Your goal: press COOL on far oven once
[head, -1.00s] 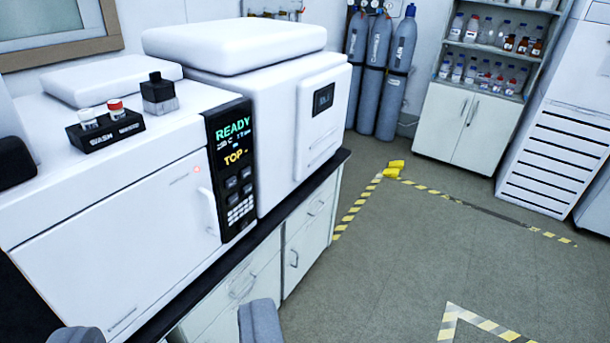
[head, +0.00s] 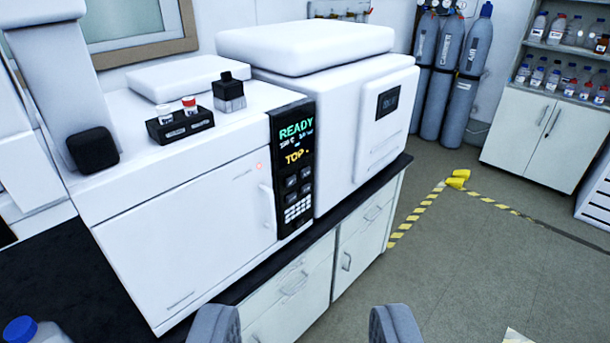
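A white oven (head: 185,230) stands on the bench with a black control panel (head: 293,165) on its right front edge. The panel's screen reads READY in green and TOP in yellow. Below the screen are a few dark buttons (head: 298,186) and a white keypad (head: 298,209); their labels are too small to read, so I cannot tell which is COOL. My gripper (head: 305,325) shows at the bottom edge as two grey fingers, apart with nothing between them. It is in front of the bench, clear of the panel.
A white unit (head: 375,115) with a small dark screen stands right of the panel. A black vial rack (head: 180,128) sits on the oven top. A blue-capped bottle (head: 35,330) is at bottom left.

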